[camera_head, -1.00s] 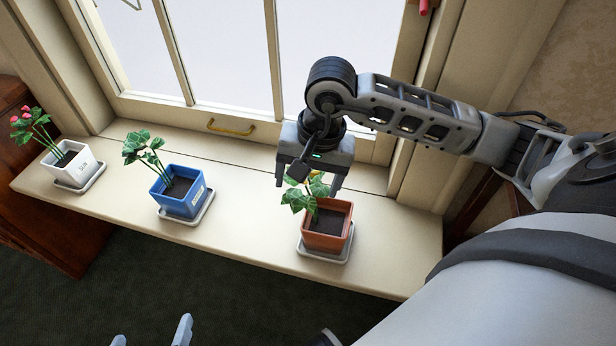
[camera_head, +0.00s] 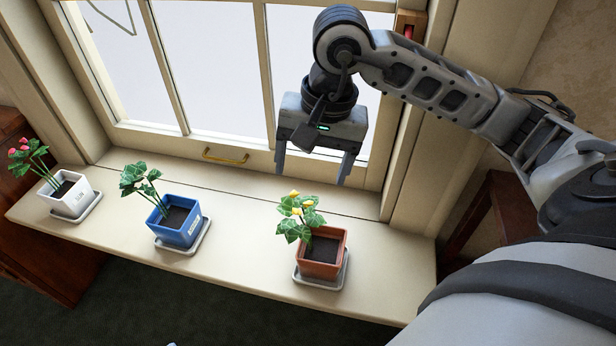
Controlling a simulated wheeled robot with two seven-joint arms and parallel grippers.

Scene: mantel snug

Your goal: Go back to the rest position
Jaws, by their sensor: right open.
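My right gripper (camera_head: 313,172) hangs open and empty above the windowsill, in front of the window and over the terracotta pot. The terracotta pot (camera_head: 322,254) holds a leafy plant with yellow flowers and stands upright on a pale saucer at the sill's right part. The gripper is clear of the plant. My left gripper cannot be made out; only a tiny pale tip shows at the bottom edge.
A blue pot (camera_head: 175,228) with a green plant and a white pot (camera_head: 72,197) with red flowers stand on saucers along the windowsill (camera_head: 250,268). The window with a brass handle (camera_head: 226,156) is behind. A dark wooden cabinet (camera_head: 45,262) stands at left.

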